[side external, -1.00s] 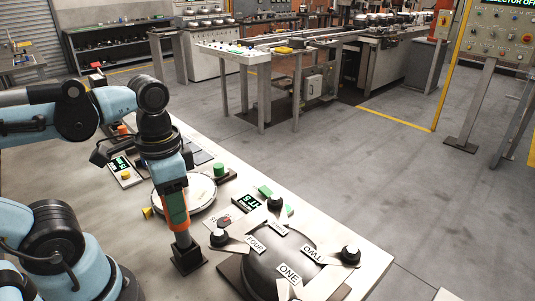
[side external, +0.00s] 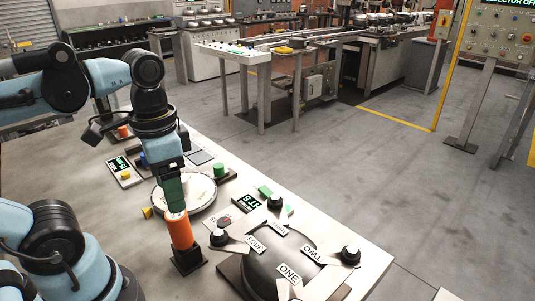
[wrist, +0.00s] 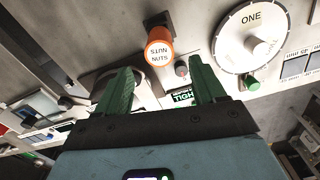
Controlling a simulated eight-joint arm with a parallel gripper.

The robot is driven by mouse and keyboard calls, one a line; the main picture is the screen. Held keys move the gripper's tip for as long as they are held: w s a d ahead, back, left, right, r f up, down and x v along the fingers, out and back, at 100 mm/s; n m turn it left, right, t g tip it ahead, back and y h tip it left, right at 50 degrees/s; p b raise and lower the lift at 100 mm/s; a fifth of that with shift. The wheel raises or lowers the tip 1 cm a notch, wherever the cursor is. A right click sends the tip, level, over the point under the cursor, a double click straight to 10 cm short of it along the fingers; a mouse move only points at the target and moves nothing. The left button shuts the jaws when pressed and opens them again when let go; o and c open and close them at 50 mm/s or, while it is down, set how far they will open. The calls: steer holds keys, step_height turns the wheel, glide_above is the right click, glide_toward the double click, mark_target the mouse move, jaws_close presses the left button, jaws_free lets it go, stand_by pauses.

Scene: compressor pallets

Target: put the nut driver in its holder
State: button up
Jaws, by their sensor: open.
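The nut driver (side external: 181,233) has an orange handle and stands upright in its dark square-based holder (side external: 188,263) on the bench. In the wrist view the top of the nut driver (wrist: 159,52) shows, marked NUTS. My gripper (side external: 174,208) has green fingers and is just above the handle. In the wrist view my gripper (wrist: 160,82) is open, its fingers apart with nothing held between them. The lower end of the nut driver is hidden inside the holder.
The black compressor dome (side external: 263,274) with labelled arms stands right of the holder. A round white-topped dial (side external: 201,193) lies behind my gripper. A small yellow piece (side external: 147,212) is to the left.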

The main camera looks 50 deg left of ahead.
step_height(320, 180, up, 9)
steer(key=w+f+n+t, duration=0.2)
steer(key=w+f+t, duration=0.5)
steer(key=w+f, duration=0.3)
step_height(320, 180, down, 2)
steer(key=shift+w+f, duration=0.25)
steer(key=shift+w, duration=0.05)
